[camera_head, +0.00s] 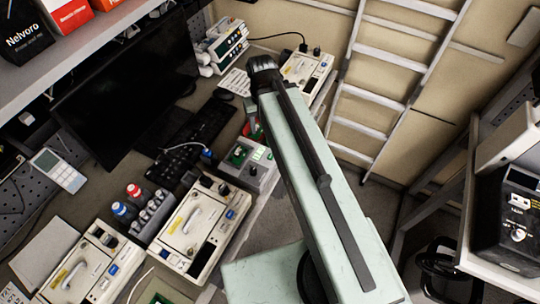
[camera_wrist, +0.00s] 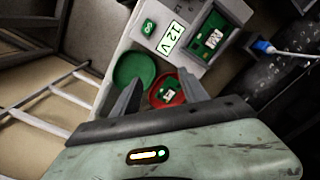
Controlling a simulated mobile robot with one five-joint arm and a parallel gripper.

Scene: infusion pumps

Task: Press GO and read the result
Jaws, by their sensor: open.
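In the wrist view a light grey test box (camera_wrist: 140,32) carries a "12 V" label (camera_wrist: 170,38), a small green square marked with a symbol, and a recess holding a green circuit board (camera_wrist: 212,38) with white labels. The box also shows in the head view (camera_head: 262,172), beside my arm. I cannot make out a GO marking or a readable result. My gripper (camera_wrist: 160,90) is open and empty, its two dark fingers apart. A round green dish (camera_wrist: 133,66) and a round red dish (camera_wrist: 181,98) lie beyond the fingers. A small green labelled piece is in the red one. My arm mostly hides the gripper in the head view.
A blue-ended cable (camera_head: 207,154) lies near the box, by a dark keyboard (camera_head: 205,125). Infusion pumps (camera_head: 200,225) stand on the bench with red- and blue-capped bottles (camera_head: 133,191). A monitor (camera_head: 125,90) stands behind. A ladder (camera_head: 390,90) leans at the wall.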

